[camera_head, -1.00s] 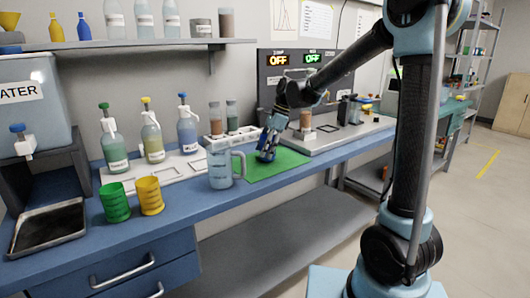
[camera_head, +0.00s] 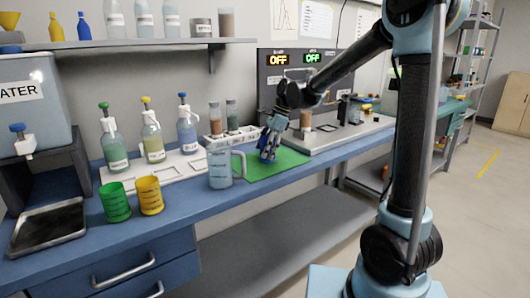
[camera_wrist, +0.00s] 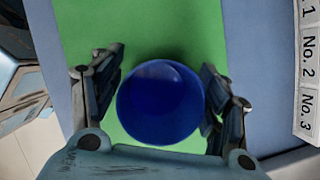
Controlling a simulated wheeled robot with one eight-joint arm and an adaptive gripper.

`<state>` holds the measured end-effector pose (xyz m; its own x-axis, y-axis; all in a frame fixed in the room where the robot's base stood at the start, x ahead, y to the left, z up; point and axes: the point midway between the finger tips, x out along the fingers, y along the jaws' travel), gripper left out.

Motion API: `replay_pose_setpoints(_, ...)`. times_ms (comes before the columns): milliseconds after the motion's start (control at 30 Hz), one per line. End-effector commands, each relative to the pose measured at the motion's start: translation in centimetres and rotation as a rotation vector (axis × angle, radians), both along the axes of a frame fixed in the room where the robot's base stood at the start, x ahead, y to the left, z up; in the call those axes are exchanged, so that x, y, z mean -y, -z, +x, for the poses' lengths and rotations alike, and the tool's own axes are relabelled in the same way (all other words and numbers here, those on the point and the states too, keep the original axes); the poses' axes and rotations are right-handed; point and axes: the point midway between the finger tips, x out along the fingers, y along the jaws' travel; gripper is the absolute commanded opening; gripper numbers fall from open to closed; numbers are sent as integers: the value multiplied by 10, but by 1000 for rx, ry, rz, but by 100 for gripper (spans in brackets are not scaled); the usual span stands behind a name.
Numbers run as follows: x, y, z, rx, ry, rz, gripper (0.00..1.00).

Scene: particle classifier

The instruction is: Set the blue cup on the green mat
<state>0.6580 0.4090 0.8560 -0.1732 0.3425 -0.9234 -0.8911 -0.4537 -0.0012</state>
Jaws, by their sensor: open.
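The blue cup (camera_wrist: 160,103) shows in the wrist view as a round dark blue shape seen from above. It stands on the green mat (camera_wrist: 150,25), with green showing around it. My gripper (camera_wrist: 162,78) is open, with one finger on each side of the cup. A narrow green gap shows at the left finger; the right finger is very close to the cup, and I cannot tell whether it touches. In the head view my gripper (camera_head: 271,139) is low over the mat (camera_head: 285,162) and largely hides the cup.
A clear jug (camera_head: 219,168) stands just left of the mat. A rack with brown and green tubes (camera_head: 231,134) is behind it. A grey device base (camera_head: 335,133) is at right. Green (camera_head: 115,203) and yellow (camera_head: 149,196) cups stand farther left.

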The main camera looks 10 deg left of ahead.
Motion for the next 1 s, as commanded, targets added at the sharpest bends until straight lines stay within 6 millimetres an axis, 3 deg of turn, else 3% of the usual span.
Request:
replay_pose_setpoints(600, 35, -94, 18, 0, 1, 0, 69)
replay_pose_setpoints(1000, 44, -108, 19, 4, -4, 0, 69)
